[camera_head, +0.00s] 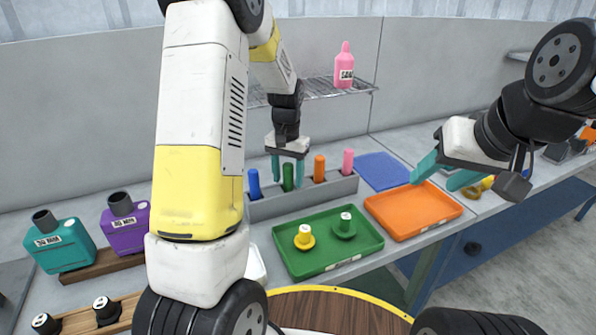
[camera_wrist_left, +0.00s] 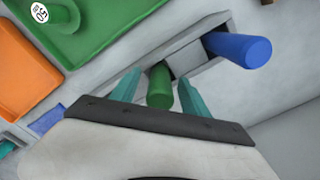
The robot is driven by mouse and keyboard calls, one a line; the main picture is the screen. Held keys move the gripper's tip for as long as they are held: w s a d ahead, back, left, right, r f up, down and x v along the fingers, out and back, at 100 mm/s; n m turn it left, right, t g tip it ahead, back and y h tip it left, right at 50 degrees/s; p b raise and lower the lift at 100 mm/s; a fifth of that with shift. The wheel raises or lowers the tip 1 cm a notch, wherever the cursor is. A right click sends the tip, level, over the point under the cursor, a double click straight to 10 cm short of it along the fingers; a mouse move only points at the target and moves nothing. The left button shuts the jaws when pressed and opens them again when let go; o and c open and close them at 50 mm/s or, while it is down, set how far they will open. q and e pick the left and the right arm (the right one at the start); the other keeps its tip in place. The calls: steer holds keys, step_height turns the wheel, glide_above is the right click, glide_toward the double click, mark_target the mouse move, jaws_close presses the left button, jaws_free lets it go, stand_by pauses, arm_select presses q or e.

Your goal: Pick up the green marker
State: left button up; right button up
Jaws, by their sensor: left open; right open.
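The green marker (camera_head: 288,177) stands upright in a grey holder (camera_head: 270,206) on the workbench, between a blue marker (camera_head: 254,184) and an orange marker (camera_head: 319,168). My left gripper (camera_head: 288,174) is above the holder with its teal fingers pointing down. In the left wrist view the green marker (camera_wrist_left: 160,86) lies between the two open fingers (camera_wrist_left: 160,92), with small gaps at the sides. The blue marker (camera_wrist_left: 238,50) is just outside the fingers there. My right gripper (camera_head: 443,176) is open and empty, over the right part of the bench.
A pink marker (camera_head: 347,161) stands at the holder's right end. A green tray (camera_head: 290,262) with a yellow and a green piece lies in front. An orange tray (camera_head: 413,208) and blue mat (camera_head: 381,170) lie to the right. A wire shelf (camera_head: 318,90) hangs behind.

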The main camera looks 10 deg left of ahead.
arm_select(q)
steer(key=shift+c, duration=0.4)
jaws_close()
